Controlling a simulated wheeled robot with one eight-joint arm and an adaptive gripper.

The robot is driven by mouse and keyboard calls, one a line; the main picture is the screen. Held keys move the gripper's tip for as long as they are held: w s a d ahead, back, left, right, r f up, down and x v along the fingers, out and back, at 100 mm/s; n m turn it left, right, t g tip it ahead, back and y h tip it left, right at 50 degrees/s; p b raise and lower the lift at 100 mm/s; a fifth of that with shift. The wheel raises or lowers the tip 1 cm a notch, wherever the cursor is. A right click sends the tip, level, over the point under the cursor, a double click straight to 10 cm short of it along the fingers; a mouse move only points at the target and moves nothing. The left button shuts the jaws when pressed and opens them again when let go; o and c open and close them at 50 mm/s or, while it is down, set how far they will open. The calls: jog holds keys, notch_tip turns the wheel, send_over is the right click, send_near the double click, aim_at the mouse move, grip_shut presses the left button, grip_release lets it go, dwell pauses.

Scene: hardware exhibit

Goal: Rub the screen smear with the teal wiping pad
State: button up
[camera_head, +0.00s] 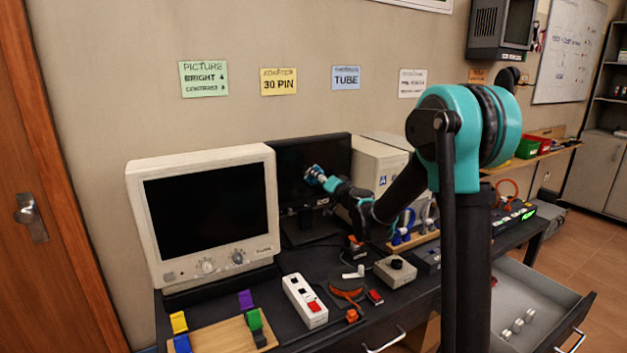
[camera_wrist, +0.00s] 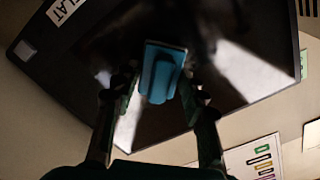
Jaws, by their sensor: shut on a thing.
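My gripper (camera_head: 318,178) is at the dark flat screen (camera_head: 291,156), which stands behind and right of the beige tube monitor. In the wrist view my gripper (camera_wrist: 158,95) is shut on the teal wiping pad (camera_wrist: 163,75), one finger on each side. The pad also shows as a small blue patch in the head view (camera_head: 312,171). It is in front of the flat screen (camera_wrist: 110,50), at or very close to its surface; I cannot tell whether it touches. A whitish patch (camera_wrist: 250,75) shows on the screen right of the pad; I cannot tell smear from reflection.
The beige tube monitor (camera_head: 205,212) stands left of my arm. A beige computer case (camera_head: 378,165) is behind my arm. A white power strip (camera_head: 305,301), a grey knob box (camera_head: 395,270) and colored blocks lie on the desk. A drawer (camera_head: 530,310) stands open at front right.

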aim_at(303, 176)
jog(key=shift+w, duration=0.1)
jog(key=shift+s+a, duration=0.35)
jog(key=shift+a, duration=0.25)
jog(key=shift+s+a, duration=0.3)
jog(key=shift+a, duration=0.35)
jog(key=shift+s+a, duration=0.35)
jog(key=shift+a, duration=0.25)
jog(key=shift+c, duration=0.5)
jog(key=v, duration=0.6)
jog(key=shift+d, duration=0.1)
jog(key=shift+v, duration=1.45)
